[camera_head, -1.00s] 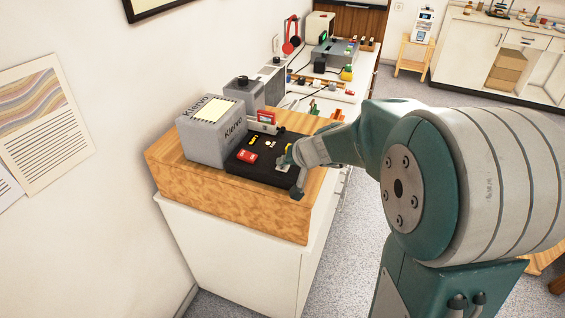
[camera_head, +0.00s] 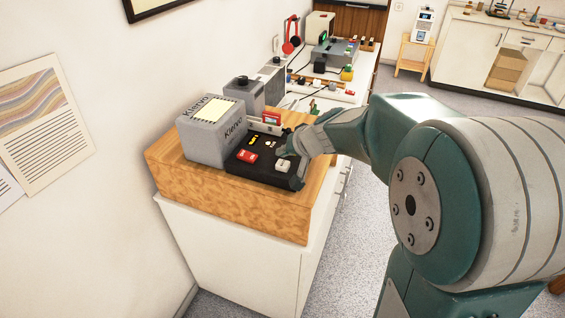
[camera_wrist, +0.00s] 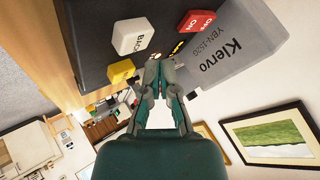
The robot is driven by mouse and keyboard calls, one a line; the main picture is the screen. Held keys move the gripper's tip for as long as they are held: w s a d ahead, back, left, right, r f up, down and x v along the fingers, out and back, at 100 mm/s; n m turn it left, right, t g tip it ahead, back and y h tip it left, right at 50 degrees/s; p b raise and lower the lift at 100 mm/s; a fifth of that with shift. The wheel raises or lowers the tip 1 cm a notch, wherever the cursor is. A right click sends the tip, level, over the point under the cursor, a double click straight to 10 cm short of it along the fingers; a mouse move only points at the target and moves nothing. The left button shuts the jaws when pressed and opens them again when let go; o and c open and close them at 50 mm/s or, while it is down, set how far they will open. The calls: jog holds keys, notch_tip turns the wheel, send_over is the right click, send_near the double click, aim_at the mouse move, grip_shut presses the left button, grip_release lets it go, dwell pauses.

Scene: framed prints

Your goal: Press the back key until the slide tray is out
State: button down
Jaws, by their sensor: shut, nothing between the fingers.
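The white BACK key (camera_head: 283,166) sits on the black panel (camera_head: 240,170) of the grey Klervo machine (camera_head: 208,140). It shows with its lettering in the wrist view (camera_wrist: 130,36). My gripper (camera_head: 288,148) is shut and empty, behind the key in the head view. In the wrist view the closed fingertips (camera_wrist: 162,64) are beside the BACK key, apart from it in the picture; their height over the panel is unclear. A pale piece with a red item (camera_head: 271,118) stands at the panel's far edge; I cannot tell whether it is the slide tray.
A red ON/OFF switch (camera_head: 247,156) is on the panel, and a yellow key (camera_wrist: 121,72) is near the BACK key. The machine stands on a wooden block (camera_head: 225,205) on a white cabinet. More gadgets crowd the counter behind; the wall is at left.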

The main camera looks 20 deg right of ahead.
aim_at(283, 165)
jog(key=shift+r, duration=2.25)
jog(key=shift+s+a, duration=0.1)
jog(key=shift+s, duration=0.15)
jog(key=s+n+g+h, duration=0.2)
jog(key=s+n+h, duration=0.1)
jog(key=s, duration=2.3)
jog(key=shift+s+r+h, duration=0.15)
jog(key=shift+s+h, duration=0.15)
jog(key=shift+h, duration=0.5)
jog(key=shift+w, duration=0.15)
